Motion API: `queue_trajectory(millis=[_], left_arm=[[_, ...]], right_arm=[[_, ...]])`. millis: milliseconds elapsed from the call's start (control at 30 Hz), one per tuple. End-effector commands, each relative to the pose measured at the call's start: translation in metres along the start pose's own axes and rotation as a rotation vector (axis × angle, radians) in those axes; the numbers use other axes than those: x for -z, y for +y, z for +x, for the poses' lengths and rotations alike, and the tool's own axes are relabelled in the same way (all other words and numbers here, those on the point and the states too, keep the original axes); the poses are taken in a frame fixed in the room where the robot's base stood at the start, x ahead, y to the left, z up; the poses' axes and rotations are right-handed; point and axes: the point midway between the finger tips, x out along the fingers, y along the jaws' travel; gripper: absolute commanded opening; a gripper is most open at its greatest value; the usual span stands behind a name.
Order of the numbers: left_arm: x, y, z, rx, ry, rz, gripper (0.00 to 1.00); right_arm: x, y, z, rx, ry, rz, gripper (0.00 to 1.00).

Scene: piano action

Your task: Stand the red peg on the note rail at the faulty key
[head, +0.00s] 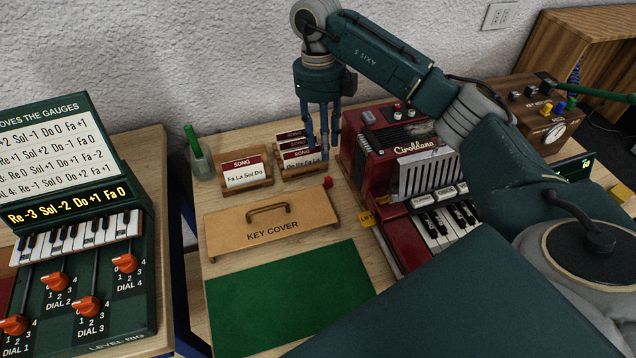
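My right gripper (322,148) points down in front of the song cards, at the back of the middle table. Its blue fingers look apart, with nothing visible between them. A small red piece (328,182), possibly the red peg, shows at the back right corner of the key cover, below the fingertips in the picture. The red instrument (378,165) stands to the right, with piano keys (446,226) at its front. Small yellow tags (367,218) sit beside its left edge. I cannot make out the note rail or which key is faulty. My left gripper is not in view.
The wooden key cover (235,235) with a handle lies left of the instrument. A green mat (285,300) is bare in front. Song card holders (245,175) and a pen cup (201,164) stand behind. A dial rig (125,310) fills the left table. My arm hides the instrument's right part.

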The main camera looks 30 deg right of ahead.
Motion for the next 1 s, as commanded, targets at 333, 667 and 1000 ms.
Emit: queue_trajectory(millis=[333,667,1000], left_arm=[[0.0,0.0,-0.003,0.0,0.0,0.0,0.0],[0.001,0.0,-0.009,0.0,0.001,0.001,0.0],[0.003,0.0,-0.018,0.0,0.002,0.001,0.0]], right_arm=[[0.004,-0.004,0.034,-0.001,0.012,0.133,0.35],[0.005,-0.005,0.065,-0.001,0.01,0.131,0.35],[0.008,-0.008,0.107,-0.001,0.009,0.129,0.35]])
